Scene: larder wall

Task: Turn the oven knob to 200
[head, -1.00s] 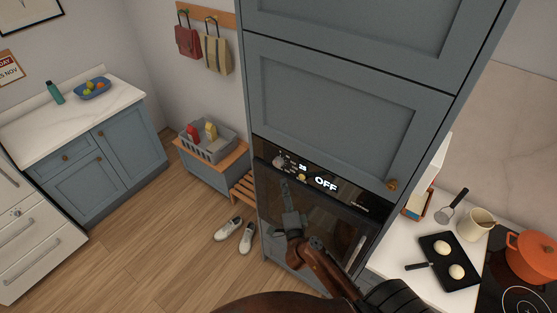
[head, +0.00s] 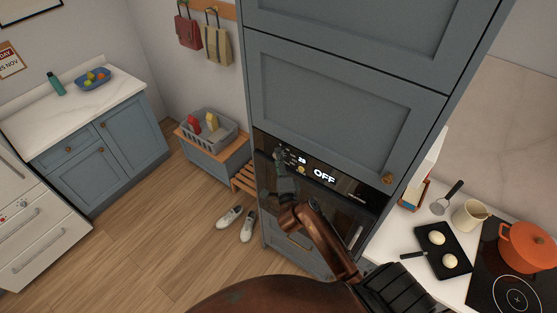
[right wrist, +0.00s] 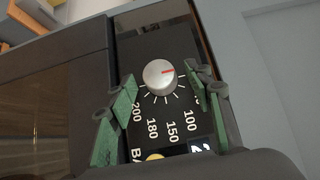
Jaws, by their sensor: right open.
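The oven (head: 350,185) is set in the tall blue-grey cabinet, and its display (head: 324,175) reads OFF. The oven knob (right wrist: 160,77) is a round silver dial in the right wrist view. Its red mark points right, away from the printed 100, 150, 180 and 200; the 200 lies lower left of the knob. My right gripper (head: 281,156) is at the left end of the oven panel and largely hides the knob in the head view. Its green fingers stand open on either side of the knob; I cannot tell whether they touch it. My left gripper is out of view.
A worktop with a black pan of eggs (head: 440,250), a cream jug (head: 468,215) and an orange pot (head: 527,247) lies right of the oven. A bench with a grey basket (head: 212,132) and white shoes (head: 238,222) are to the left. Open floor lies at left.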

